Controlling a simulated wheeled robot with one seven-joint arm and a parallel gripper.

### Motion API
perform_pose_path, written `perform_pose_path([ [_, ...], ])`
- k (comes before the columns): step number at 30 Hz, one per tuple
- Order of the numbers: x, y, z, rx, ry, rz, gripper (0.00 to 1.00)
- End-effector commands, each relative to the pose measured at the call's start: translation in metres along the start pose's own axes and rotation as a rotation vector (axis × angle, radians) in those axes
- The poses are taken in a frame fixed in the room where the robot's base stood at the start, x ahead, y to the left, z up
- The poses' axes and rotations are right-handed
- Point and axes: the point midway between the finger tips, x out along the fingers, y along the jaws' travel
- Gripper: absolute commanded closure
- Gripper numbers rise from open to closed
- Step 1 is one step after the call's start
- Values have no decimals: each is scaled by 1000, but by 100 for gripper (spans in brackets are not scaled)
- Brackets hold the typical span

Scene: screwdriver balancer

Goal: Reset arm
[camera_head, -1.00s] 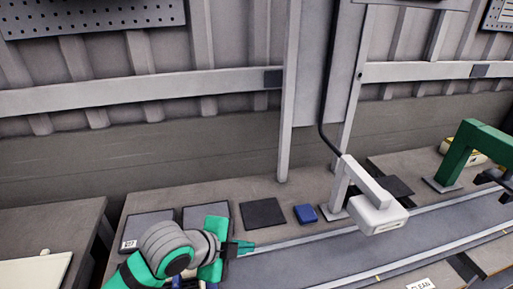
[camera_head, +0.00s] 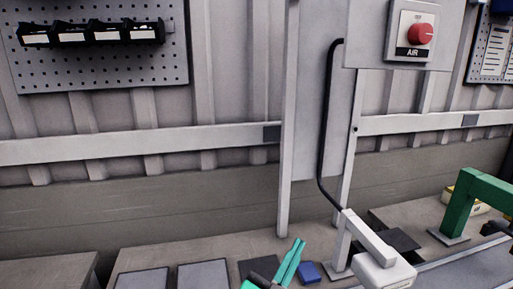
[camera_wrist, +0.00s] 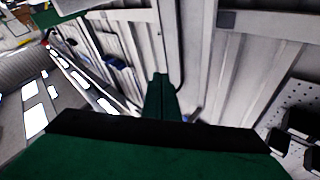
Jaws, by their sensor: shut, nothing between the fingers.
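My gripper (camera_head: 291,262) shows at the bottom centre of the head view, its teal fingers pointing up and slightly right. The fingers lie together and hold nothing. In the wrist view the green fingers (camera_wrist: 160,98) are also together, with the wall behind them. The gripper appears in front of a dark square pad (camera_head: 258,268) and just left of a small blue block (camera_head: 309,271). Most of my arm is below the head view's edge.
A white arm-like fixture (camera_head: 372,255) stands on the bench right of my gripper. A green arch (camera_head: 470,205) stands farther right. Two grey square pads lie at left (camera_head: 204,275). A red AIR knob (camera_head: 420,34) and a pegboard with black bins (camera_head: 90,33) are on the wall.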

Motion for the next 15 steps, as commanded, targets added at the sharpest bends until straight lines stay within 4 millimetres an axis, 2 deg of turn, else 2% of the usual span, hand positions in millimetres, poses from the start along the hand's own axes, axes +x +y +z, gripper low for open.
perform_pose_path([
  [8,-30,9,37,-232,11,-205,100],
  [15,-75,29,84,-382,-38,-362,100],
])
